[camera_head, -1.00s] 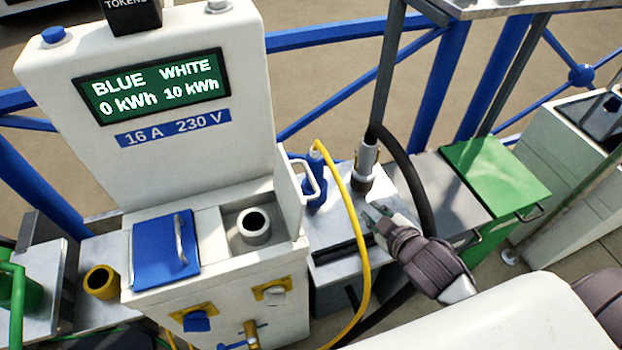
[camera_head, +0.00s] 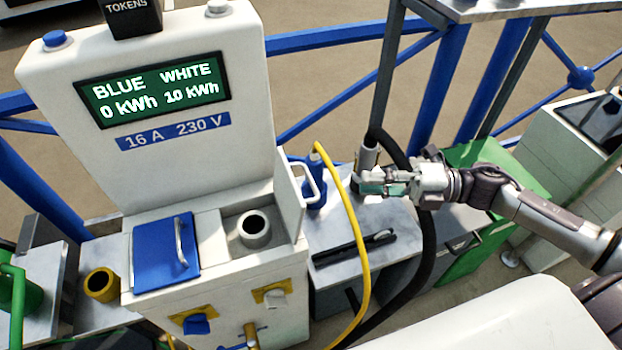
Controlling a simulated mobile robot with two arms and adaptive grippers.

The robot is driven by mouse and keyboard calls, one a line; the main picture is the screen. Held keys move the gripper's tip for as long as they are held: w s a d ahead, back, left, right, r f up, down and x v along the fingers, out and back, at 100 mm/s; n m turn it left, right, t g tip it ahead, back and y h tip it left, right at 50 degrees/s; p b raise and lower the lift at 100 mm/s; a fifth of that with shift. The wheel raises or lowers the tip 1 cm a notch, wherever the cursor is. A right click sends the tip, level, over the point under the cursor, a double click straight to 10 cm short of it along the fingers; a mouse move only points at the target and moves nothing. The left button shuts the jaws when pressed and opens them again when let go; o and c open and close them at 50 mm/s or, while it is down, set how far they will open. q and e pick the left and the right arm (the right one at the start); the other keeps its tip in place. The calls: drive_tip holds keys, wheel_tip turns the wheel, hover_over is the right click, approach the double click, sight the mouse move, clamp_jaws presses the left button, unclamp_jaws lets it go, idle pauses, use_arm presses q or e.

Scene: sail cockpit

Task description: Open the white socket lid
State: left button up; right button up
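The white socket lid (camera_head: 291,196) stands upright at the right side of the white socket (camera_head: 254,228), with its handle (camera_head: 312,183) facing right. The round grey socket mouth is uncovered. The blue socket lid (camera_head: 165,250) lies flat and closed to the left. My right gripper (camera_head: 368,182) is to the right of the white lid, apart from it, in front of the lower part of a grey connector (camera_head: 367,157). Its fingers hide that part, so I cannot tell whether they hold it. My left gripper is not in view.
A pedestal with a screen (camera_head: 152,90) reads BLUE 0 kWh, WHITE 10 kWh. A yellow cable (camera_head: 357,240) arcs between the lid and my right gripper. A black hose (camera_head: 424,220) hangs under my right arm. A blue bottle-like thing (camera_head: 317,192) stands behind the lid handle.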

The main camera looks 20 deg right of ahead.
sight(311, 181)
drive_tip(key=p+x, duration=0.2)
drive_tip(key=x, duration=0.9)
drive_tip(key=shift+w+a, duration=0.2)
drive_tip(key=shift+a, duration=0.15)
clamp_jaws()
drive_tip(key=shift+p, duration=0.3)
